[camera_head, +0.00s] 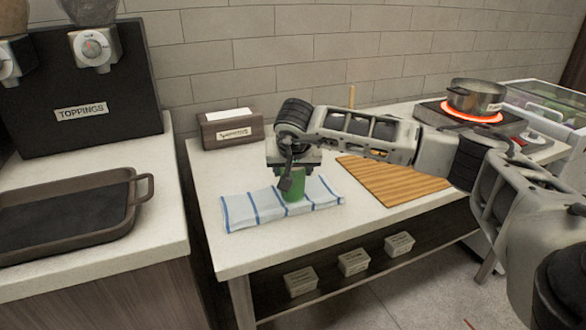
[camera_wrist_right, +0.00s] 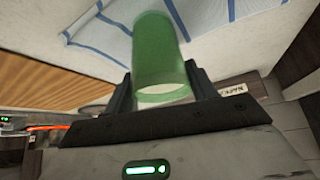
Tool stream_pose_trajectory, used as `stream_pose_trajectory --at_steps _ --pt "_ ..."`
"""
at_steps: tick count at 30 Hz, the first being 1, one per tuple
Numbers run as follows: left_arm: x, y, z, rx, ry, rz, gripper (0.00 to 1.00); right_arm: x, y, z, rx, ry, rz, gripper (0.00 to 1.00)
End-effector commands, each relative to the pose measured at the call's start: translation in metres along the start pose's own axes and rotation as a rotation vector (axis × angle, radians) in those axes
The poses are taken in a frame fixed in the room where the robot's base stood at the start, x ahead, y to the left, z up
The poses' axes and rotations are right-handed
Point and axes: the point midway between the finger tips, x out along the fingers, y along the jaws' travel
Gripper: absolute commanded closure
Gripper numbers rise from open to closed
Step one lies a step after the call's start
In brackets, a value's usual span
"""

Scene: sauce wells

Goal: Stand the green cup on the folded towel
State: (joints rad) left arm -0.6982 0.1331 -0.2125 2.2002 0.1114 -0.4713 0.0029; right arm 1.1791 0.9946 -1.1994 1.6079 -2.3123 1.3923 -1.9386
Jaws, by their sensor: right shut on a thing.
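The green cup (camera_head: 293,186) is upright between the fingers of my right gripper (camera_head: 289,175), which is shut on it. In the head view the cup is over the folded towel (camera_head: 240,209), a white cloth with blue stripes lying flat on the counter. I cannot tell whether the cup's base touches the towel. In the right wrist view the cup (camera_wrist_right: 159,55) stands out between the two dark fingers (camera_wrist_right: 162,90), with the towel (camera_wrist_right: 100,30) beyond it. My left gripper is not in view.
A wooden board (camera_head: 393,183) lies right of the towel. A napkin box (camera_head: 232,128) stands behind it. A pot (camera_head: 476,97) sits on a glowing red burner at the far right. A brown tray (camera_head: 75,240) is on the left counter beside the toppings dispenser (camera_head: 85,95).

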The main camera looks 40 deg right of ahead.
Motion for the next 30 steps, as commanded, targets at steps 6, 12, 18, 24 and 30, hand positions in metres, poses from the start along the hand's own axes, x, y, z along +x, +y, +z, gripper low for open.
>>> stream_pose_trajectory --at_steps 6,12,18,24,30 --pt "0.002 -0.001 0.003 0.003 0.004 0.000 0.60 0.010 0.000 0.009 -0.004 -0.009 0.003 0.72" --pt "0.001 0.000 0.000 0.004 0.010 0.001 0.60 0.012 0.001 0.011 -0.006 -0.016 0.007 0.24" --pt "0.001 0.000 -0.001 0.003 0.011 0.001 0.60 0.010 0.000 0.009 -0.004 -0.010 0.004 0.21" --pt "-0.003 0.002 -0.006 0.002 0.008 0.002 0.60 0.001 0.000 0.002 -0.002 -0.006 0.002 0.21" --pt "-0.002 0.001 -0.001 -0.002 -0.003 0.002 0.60 -0.032 0.000 -0.001 -0.004 -0.002 -0.001 0.21"
